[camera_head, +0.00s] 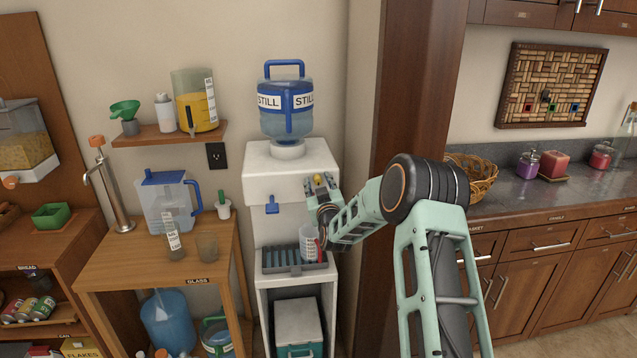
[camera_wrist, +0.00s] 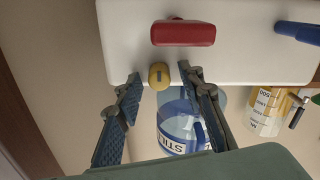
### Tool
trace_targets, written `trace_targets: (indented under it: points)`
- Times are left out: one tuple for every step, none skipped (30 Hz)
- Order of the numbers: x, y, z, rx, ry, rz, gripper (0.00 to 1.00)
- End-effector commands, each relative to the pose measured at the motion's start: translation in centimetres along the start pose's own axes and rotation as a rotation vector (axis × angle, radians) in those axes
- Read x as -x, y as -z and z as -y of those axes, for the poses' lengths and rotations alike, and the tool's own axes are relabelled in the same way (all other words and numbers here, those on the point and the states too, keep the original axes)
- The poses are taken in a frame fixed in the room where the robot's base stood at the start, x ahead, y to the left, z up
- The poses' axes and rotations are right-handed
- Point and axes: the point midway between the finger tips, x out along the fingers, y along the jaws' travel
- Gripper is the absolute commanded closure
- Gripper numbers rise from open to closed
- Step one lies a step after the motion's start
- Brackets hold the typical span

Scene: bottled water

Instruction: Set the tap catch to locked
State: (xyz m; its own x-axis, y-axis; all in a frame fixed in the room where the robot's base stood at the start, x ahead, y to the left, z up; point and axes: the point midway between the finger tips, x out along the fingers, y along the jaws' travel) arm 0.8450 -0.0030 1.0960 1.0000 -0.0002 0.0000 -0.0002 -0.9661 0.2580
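The white water dispenser (camera_head: 290,172) stands against the wall with a blue tap (camera_head: 272,204) on its front. In the wrist view a red tap (camera_wrist: 183,32) shows, with a small yellow catch (camera_wrist: 159,76) beside it; I take this as the tap catch. The yellow catch also shows in the head view (camera_head: 318,180). My gripper (camera_wrist: 160,74) is open, one finger on each side of the catch, with visible gaps to both. The gripper in the head view (camera_head: 319,184) hides the red tap. Whether the catch is locked cannot be told.
A clear measuring cup (camera_head: 309,243) stands on the drip tray (camera_head: 280,262) below my gripper. A wooden side table (camera_head: 130,262) with a jug (camera_head: 165,203) is to the left, and a brown post (camera_head: 400,100) to the right.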

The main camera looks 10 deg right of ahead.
Motion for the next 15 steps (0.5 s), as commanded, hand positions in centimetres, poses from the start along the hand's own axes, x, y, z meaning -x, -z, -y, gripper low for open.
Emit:
trace_targets:
  points:
    - [0.01, 0.00, 0.01, 0.000, 0.000, 0.000, 0.64]
    - [0.01, 0.00, 0.01, 0.000, 0.000, 0.000, 0.64]
    - [0.01, 0.00, 0.00, 0.000, 0.000, 0.000, 0.65]
    - [0.01, 0.00, 0.00, 0.000, 0.000, 0.000, 0.69]
    - [0.01, 0.00, 0.00, 0.000, 0.000, 0.000, 0.72]
    - [0.02, 0.01, 0.00, 0.000, 0.000, 0.000, 0.76]
    - [0.02, 0.01, 0.00, 0.000, 0.000, 0.000, 0.80]
    - [0.02, 0.01, 0.00, 0.000, 0.000, 0.000, 0.83]
    - [0.02, 0.01, -0.01, 0.000, 0.000, 0.000, 0.88]
    - [0.02, 0.01, -0.01, 0.000, 0.000, 0.000, 0.91]
    - [0.02, 0.01, -0.01, 0.000, 0.000, 0.000, 0.94]
    - [0.02, 0.01, -0.01, 0.000, 0.000, 0.000, 0.98]
    - [0.02, 0.01, -0.01, 0.000, 0.000, 0.000, 1.00]
    - [0.02, 0.01, -0.02, 0.000, 0.000, 0.000, 1.00]
    - [0.02, 0.01, -0.02, 0.000, 0.000, 0.000, 1.00]
